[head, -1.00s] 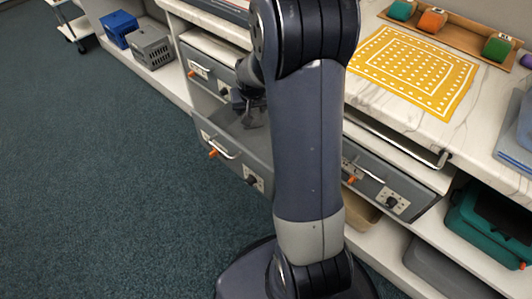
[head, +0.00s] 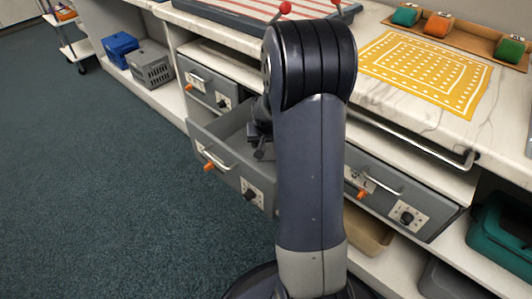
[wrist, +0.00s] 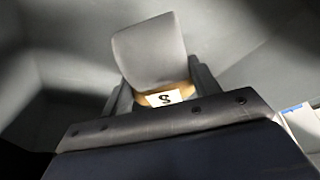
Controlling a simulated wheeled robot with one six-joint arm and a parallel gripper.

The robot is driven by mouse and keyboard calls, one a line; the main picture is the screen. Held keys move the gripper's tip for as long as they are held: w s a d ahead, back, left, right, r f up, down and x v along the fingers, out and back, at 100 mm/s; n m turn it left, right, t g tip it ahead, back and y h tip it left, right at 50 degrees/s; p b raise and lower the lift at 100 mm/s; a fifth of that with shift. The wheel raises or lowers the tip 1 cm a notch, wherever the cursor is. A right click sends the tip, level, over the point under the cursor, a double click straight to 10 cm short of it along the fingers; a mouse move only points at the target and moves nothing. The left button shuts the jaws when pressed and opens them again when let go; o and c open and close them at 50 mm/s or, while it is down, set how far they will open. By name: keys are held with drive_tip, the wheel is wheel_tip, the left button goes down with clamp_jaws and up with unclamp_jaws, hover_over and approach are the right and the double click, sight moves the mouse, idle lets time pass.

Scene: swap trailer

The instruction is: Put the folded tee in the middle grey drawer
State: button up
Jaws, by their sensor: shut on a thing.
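An open grey drawer (head: 236,168) with an orange-tipped latch stands out below a shut grey drawer (head: 208,86). My gripper (head: 262,146) is at the open drawer's right side, partly hidden behind my arm. In the wrist view my gripper (wrist: 163,95) is shut on the folded tee (wrist: 148,48), a grey folded piece with a mustard band and a white tag marked S. Blurred grey surfaces, which look like the drawer's inside, surround it. I cannot tell whether the tee touches the drawer floor. The head view does not show the tee.
Another shut grey drawer (head: 398,200) is at the right under the counter. A yellow patterned cloth (head: 425,72) lies on the marble counter. A blue crate (head: 122,45) and a grey crate (head: 150,64) sit on the low shelf. The carpet at left is clear.

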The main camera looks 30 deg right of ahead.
drive_tip(key=shift+f+b, duration=0.45)
drive_tip(key=shift+f, duration=1.3)
drive_tip(key=shift+f, duration=0.1)
drive_tip(key=shift+f, duration=0.15)
drive_tip(key=o, duration=1.1)
drive_tip(key=shift+o, duration=0.2)
drive_tip(key=p+v, duration=0.4)
drive_tip(key=v, duration=0.8)
drive_tip(key=shift+r, duration=0.3)
